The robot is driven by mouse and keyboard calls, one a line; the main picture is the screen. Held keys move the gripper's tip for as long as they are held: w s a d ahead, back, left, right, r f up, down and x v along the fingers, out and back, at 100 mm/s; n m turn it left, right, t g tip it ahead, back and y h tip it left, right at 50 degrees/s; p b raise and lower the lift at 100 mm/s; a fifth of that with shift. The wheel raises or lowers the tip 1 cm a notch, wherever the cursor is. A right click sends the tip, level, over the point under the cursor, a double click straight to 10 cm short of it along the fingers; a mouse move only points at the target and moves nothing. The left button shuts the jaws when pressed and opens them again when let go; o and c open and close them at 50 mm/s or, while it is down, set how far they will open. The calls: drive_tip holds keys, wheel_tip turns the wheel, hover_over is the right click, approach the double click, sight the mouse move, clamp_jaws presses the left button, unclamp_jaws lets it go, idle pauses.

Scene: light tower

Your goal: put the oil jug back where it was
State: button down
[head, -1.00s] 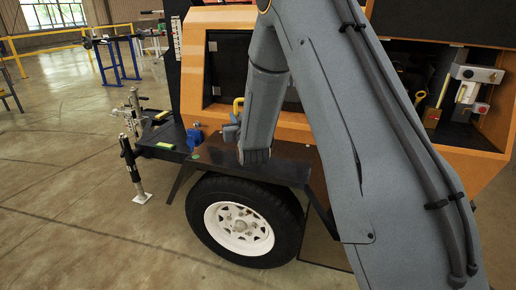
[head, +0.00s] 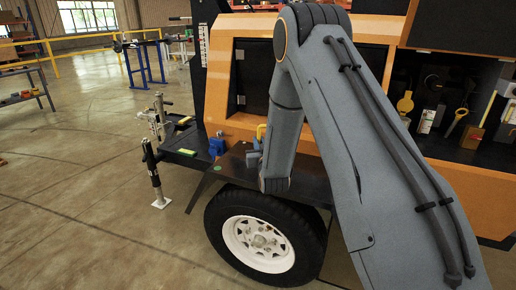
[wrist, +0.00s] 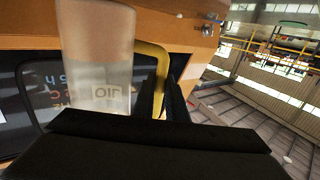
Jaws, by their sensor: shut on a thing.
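The oil jug is a pale, translucent container (wrist: 95,55) with an OIL label and a yellow handle (wrist: 153,70), large in the wrist view. My gripper (wrist: 168,98) has its dark fingers at the handle, shut on it. In the head view, my gripper (head: 254,152) is in front of the orange trailer, above the black fender. A bit of the yellow handle (head: 261,131) shows there, and my arm hides most or all of the jug body.
The orange trailer (head: 385,210) has an open compartment (head: 455,70) at right holding several tools and containers. A blue part (head: 217,145) sits left of my gripper. The wheel (head: 258,244) and a jack stand (head: 155,180) are below and left. Open floor lies at left.

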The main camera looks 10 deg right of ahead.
drive_tip(key=shift+a+f, duration=0.1)
drive_tip(key=shift+f, duration=1.05)
drive_tip(key=c, duration=1.8)
unclamp_jaws()
drive_tip(key=shift+o, duration=0.2)
